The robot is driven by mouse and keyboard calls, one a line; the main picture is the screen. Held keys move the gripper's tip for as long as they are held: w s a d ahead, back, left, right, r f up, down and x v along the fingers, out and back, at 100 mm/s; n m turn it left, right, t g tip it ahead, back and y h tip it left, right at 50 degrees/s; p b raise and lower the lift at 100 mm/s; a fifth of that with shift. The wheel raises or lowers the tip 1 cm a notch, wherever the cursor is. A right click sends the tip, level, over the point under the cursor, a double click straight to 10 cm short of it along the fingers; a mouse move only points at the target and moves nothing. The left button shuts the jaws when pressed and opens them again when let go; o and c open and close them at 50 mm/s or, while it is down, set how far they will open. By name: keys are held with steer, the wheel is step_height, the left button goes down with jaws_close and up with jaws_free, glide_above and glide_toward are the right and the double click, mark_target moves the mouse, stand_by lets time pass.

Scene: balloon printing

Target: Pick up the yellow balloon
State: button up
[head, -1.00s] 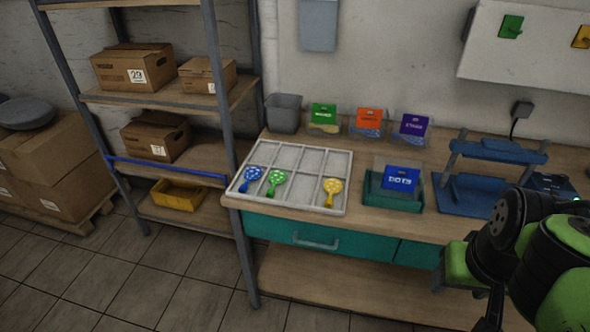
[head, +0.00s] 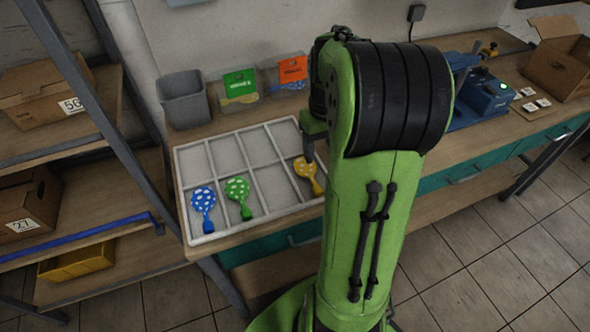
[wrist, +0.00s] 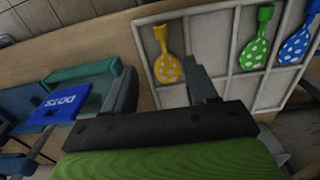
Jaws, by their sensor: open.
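In the head view my gripper (head: 309,148) is just above and beside the yellow balloon, partly hidden by my arm. A green balloon (head: 238,192) and a blue balloon (head: 203,201) lie in compartments to the left.
A grey bin (head: 184,100) and balloon packets with a green label (head: 240,85) and an orange label (head: 293,70) stand behind the tray. A blue machine (head: 487,95) and an open carton (head: 560,65) are to the right. A shelf post (head: 120,130) rises left of the bench.

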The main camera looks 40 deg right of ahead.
mark_target(317, 185)
steer(key=f+b, duration=0.2)
steer(key=f, duration=0.4)
steer(key=f+b, duration=0.2)
steer(key=f, duration=0.5)
steer(key=shift+w+a+f, duration=0.15)
steer(key=shift+w+f, duration=0.05)
steer(key=shift+r, duration=0.1)
steer(key=c, duration=0.9)
